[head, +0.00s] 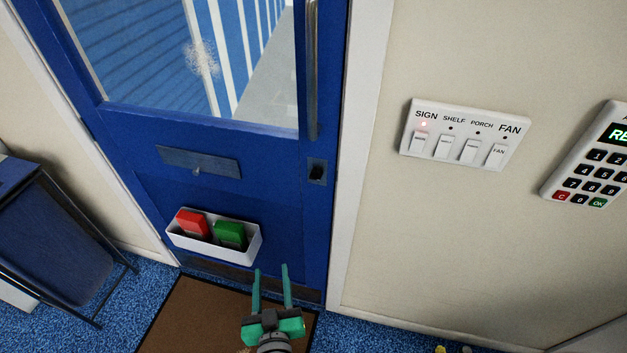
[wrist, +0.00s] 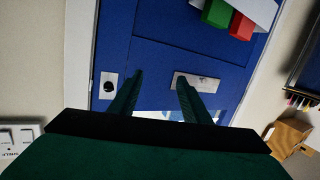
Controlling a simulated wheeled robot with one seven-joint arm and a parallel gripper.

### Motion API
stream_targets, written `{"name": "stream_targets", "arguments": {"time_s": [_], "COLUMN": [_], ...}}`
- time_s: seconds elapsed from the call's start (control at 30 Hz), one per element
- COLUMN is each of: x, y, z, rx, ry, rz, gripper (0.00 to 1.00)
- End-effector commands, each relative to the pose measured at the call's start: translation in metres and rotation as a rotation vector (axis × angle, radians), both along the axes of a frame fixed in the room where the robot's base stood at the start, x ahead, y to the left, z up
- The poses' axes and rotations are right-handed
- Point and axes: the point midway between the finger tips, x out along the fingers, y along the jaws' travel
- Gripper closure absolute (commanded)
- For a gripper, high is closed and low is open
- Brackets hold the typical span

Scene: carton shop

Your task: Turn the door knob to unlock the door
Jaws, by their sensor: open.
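The blue door (head: 285,220) stands in its white frame, with a window in its upper half. The door knob (head: 317,172) is a small dark knob on a plate near the door's right edge. In the wrist view, which is turned over, the black knob (wrist: 108,87) sits on a pale plate left of the fingers. My gripper (head: 271,270) is open and empty, its green fingers pointing toward the door, below and left of the knob in the head view. In the wrist view my gripper (wrist: 160,80) has clear space between its fingers. The fingers appear apart from the knob.
A grey slot plate (head: 198,160) and a white holder (head: 214,246) with red and green blocks are on the door. A vertical handle (head: 311,70) is above the knob. Switches (head: 465,140) and a keypad (head: 590,165) are on the right wall. A brown mat (head: 190,310) lies below.

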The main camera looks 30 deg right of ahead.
Motion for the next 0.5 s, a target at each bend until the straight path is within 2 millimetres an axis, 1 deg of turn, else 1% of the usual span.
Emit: {"name": "stream_targets", "arguments": {"time_s": [0.03,0.2,0.3,0.4,0.5], "x": [0.013,0.040,0.049,0.053,0.055], "y": [-0.015,-0.064,-0.090,-0.108,-0.120], "z": [0.014,0.055,0.079,0.098,0.110], "rx": [-0.007,-0.015,-0.017,-0.016,-0.013], "ry": [-0.022,-0.080,-0.115,-0.145,-0.165], "rz": [-0.043,-0.197,-0.280,-0.343,-0.384], "gripper": [0.57,0.57,0.57,0.57,0.57]}}
